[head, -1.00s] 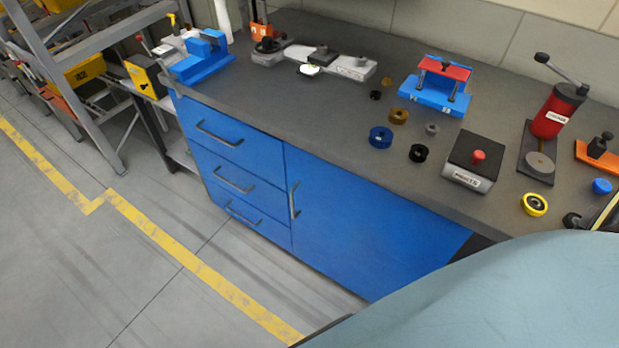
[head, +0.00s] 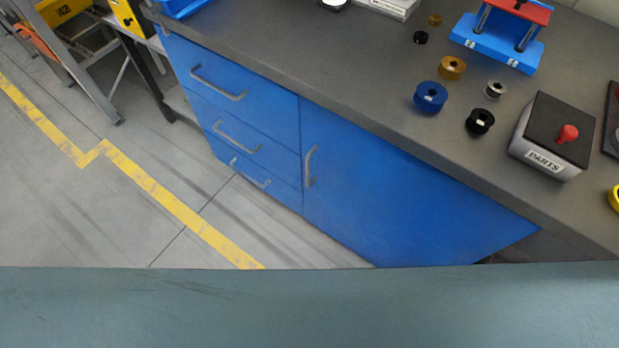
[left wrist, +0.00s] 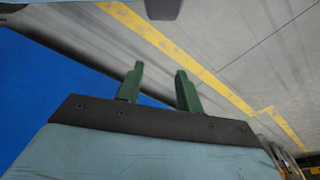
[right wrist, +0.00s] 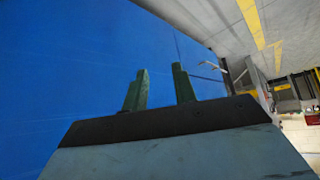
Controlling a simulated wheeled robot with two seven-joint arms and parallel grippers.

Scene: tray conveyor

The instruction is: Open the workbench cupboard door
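The blue cupboard door (head: 390,200) is shut, flush with the workbench front, to the right of the drawers. Its grey upright bar handle (head: 311,165) is near its left edge in the head view. In the right wrist view a broad blue panel (right wrist: 80,70) fills the left and middle. My right gripper (right wrist: 160,84) is open and empty in front of it. My left gripper (left wrist: 160,80) is open and empty, with floor behind and a blue panel (left wrist: 40,85) at left. Neither gripper shows in the head view; a teal part of mine covers its bottom.
Blue drawers with grey bar handles (head: 217,83) are left of the door. The grey worktop (head: 340,60) overhangs them and carries a PARTS box (head: 552,138), a blue spool (head: 430,96) and other small parts. Open floor (head: 130,220) with a yellow line lies at left.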

